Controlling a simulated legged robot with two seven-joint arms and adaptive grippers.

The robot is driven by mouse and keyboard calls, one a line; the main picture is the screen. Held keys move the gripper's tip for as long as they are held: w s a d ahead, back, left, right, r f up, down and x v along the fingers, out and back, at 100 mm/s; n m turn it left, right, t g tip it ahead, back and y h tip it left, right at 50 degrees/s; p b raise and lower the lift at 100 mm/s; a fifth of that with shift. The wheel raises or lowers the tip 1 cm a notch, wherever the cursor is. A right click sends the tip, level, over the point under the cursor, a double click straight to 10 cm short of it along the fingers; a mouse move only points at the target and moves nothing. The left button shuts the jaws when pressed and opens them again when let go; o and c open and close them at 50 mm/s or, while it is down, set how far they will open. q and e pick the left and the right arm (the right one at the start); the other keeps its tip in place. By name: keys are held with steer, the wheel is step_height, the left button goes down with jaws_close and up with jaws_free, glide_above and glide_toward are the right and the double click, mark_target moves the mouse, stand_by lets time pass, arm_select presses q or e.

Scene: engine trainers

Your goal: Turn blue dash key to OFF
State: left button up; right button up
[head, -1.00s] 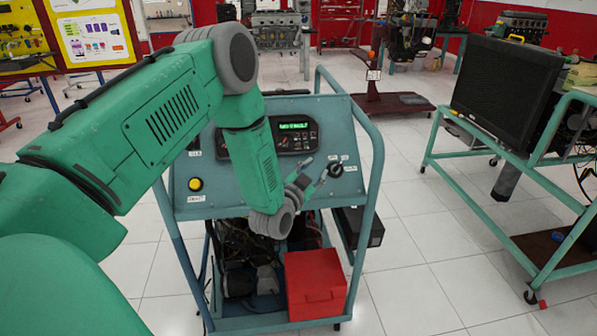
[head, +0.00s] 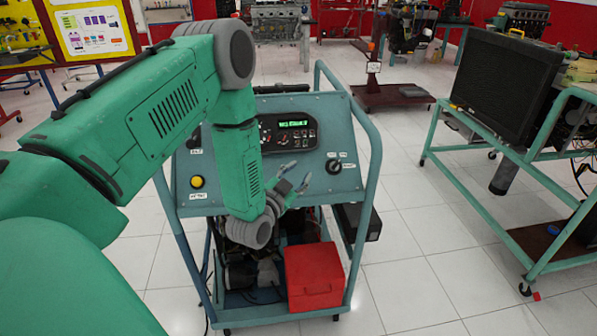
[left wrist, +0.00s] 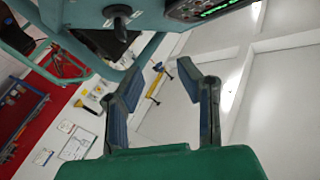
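My right gripper is not in view.
The panel carries a lit green display (head: 294,123) and a yellow button (head: 197,182). The cart's tubular rail (head: 368,140) runs right of the key. A red box (head: 315,278) sits on the lower shelf.

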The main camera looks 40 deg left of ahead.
arm_select(q)
steer(key=shift+d, duration=0.2)
stand_by(0.3)
steer(key=v, duration=1.1)
steer(key=shift+s+f, duration=0.15)
steer(key=shift+s, duration=0.25)
steer(key=shift+d, duration=0.2)
